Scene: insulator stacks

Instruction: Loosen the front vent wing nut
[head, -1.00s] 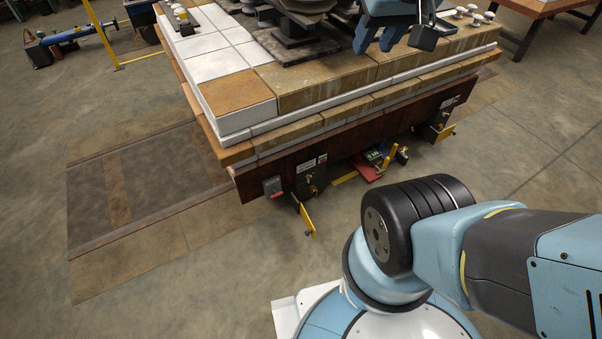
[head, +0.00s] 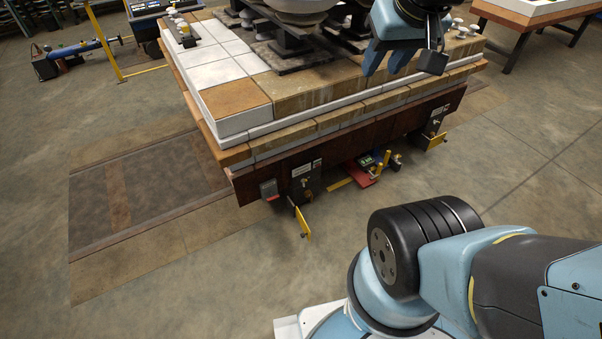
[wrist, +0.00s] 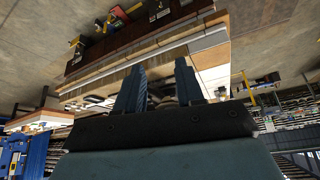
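The front vent wing nut cannot be made out in either view. The kiln-car-like platform (head: 235,122) has a dark front skirt (head: 385,130) with two dark fittings, a left one (head: 304,184) and a right one (head: 433,125), each with a yellow part at its foot. Whether either is the vent is too small to tell. My gripper (head: 379,63) hangs over the platform's front top edge, right of centre, in the head view. In the wrist view my gripper (wrist: 158,67) shows two blue fingers apart with nothing between them.
Dark insulator stacks (head: 290,45) stand on the platform behind my gripper. Small white knobs (head: 460,30) sit at its right end. A red tray (head: 362,170) with small items lies low by the skirt. The floor in front (head: 240,260) is clear.

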